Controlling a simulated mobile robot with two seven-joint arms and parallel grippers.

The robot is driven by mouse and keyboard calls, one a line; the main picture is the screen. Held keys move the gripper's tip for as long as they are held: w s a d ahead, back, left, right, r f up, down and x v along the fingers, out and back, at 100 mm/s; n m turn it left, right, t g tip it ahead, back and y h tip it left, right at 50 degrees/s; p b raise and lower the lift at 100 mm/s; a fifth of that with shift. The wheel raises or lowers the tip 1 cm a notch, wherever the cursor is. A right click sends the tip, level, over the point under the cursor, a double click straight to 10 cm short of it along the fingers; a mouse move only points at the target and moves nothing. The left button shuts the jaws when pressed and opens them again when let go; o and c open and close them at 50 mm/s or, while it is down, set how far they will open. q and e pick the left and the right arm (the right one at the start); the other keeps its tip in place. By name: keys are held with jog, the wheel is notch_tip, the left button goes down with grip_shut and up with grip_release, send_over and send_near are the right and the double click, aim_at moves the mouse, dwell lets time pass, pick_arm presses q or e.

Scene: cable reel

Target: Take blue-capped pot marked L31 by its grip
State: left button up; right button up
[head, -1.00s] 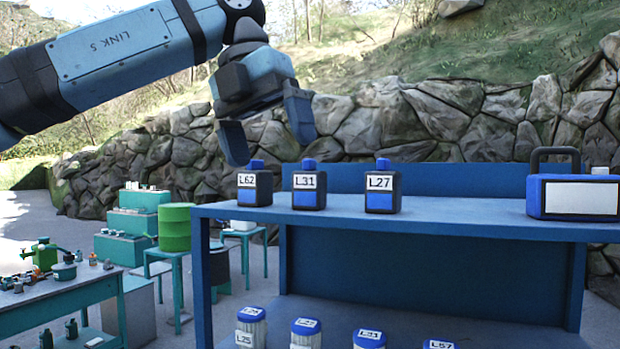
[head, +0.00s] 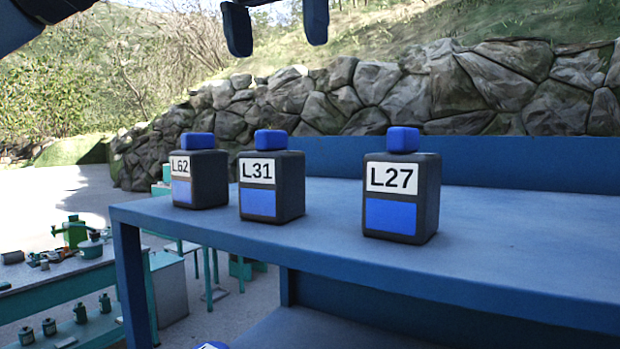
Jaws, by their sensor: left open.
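The pot marked L31 (head: 285,187) is a dark, squarish pot with a blue cap (head: 271,140), a white label and a blue panel. It stands upright on the blue bench top, between two similar blue-capped pots, L62 (head: 213,181) on its left and L27 (head: 427,200) on its right. My left gripper (head: 277,36) shows at the top edge, its two dark fingers apart with nothing between them. It is above the L31 pot and clear of it. The rest of the gripper is cut off by the frame. My right gripper is not in view.
The blue bench (head: 530,235) has free top on the right and a lower shelf, where one blue lid (head: 212,346) just shows. A teal-legged table (head: 60,272) with small tools and pots stands at the left. A stone wall (head: 370,95) is behind.

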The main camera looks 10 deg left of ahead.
aim_at(273, 147)
pick_arm(q)
jog(key=f, duration=0.3)
jog(key=shift+s+a+f, duration=0.2)
jog(key=shift+s+f, duration=0.05)
jog(key=shift+s, duration=0.15)
jog(key=f, duration=0.2)
jog(key=w+f, duration=0.1)
jog(key=f, duration=0.1)
jog(key=shift+w+d+p, duration=0.1)
jog(key=shift+p, duration=0.3)
jog(key=shift+f, duration=0.45)
jog(key=f, duration=0.1)
jog(key=f+p, duration=0.1)
jog(key=f, duration=0.1)
jog(key=f+p, duration=0.1)
jog(key=shift+w+a+f, duration=0.2)
jog(key=shift+w+a, duration=0.05)
jog(key=shift+a, duration=0.1)
jog(key=shift+w+d+f, duration=0.1)
jog(key=shift+f, duration=0.15)
jog(key=shift+c, duration=1.1)
jog(key=c, duration=0.9)
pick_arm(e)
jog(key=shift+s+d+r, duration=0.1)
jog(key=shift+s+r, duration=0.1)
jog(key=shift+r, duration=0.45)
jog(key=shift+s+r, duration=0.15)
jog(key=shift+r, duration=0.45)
pick_arm(q)
jog(key=shift+r, duration=0.15)
